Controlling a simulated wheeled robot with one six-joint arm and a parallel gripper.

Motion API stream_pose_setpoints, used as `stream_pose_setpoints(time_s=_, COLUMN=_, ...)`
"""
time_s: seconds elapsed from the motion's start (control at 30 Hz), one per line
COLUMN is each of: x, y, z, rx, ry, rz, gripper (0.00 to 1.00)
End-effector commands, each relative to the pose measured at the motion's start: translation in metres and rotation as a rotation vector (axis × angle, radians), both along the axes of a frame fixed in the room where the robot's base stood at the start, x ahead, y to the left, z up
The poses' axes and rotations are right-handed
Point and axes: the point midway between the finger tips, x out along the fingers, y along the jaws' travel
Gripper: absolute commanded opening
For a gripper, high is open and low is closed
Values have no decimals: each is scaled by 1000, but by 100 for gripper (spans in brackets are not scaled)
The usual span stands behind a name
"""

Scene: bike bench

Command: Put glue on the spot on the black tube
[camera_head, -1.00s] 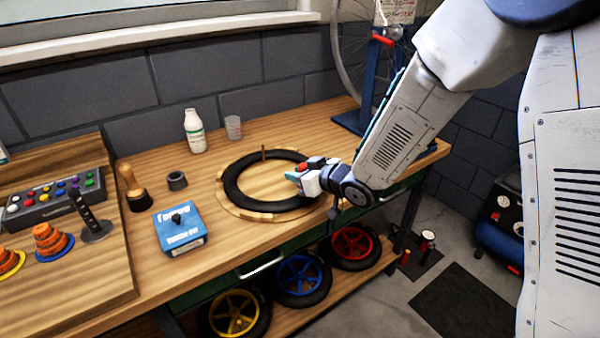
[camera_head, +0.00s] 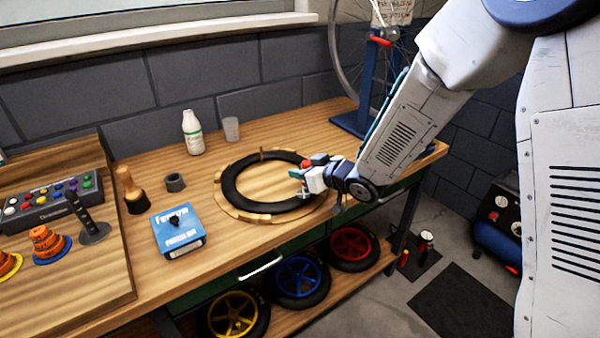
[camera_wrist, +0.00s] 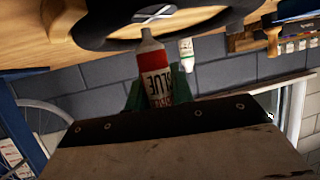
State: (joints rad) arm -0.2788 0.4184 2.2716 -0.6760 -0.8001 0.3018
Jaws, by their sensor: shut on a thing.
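The black tube (camera_head: 233,190) lies as a ring on a round wooden holder (camera_head: 243,215) on the bench. My gripper (camera_head: 301,180) is at the ring's right side, low over it. In the wrist view my gripper (camera_wrist: 158,88) is shut on a red and white glue tube (camera_wrist: 155,78), its label partly hidden by the jaws. The glue's pale nozzle (camera_wrist: 147,35) points at the black tube (camera_wrist: 95,28) there. A pale crossed mark (camera_wrist: 155,14) shows on the black tube just beyond the nozzle tip. I cannot tell whether the tip touches it.
A white bottle (camera_head: 193,133) and a clear cup (camera_head: 231,129) stand behind the ring. A blue box (camera_head: 178,232), a grey ring (camera_head: 175,182) and a wooden-handled tool (camera_head: 131,190) are at left. A blue stand (camera_head: 365,95) is behind my arm.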

Motion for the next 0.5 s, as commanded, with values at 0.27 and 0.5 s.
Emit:
stream_pose_setpoints(time_s=0.27, x=-2, y=2, z=0, rx=0, ry=0, rz=1, gripper=2)
stream_pose_setpoints(time_s=0.5, x=-9, y=9, z=-1, rx=1, ry=1, rz=1, gripper=2)
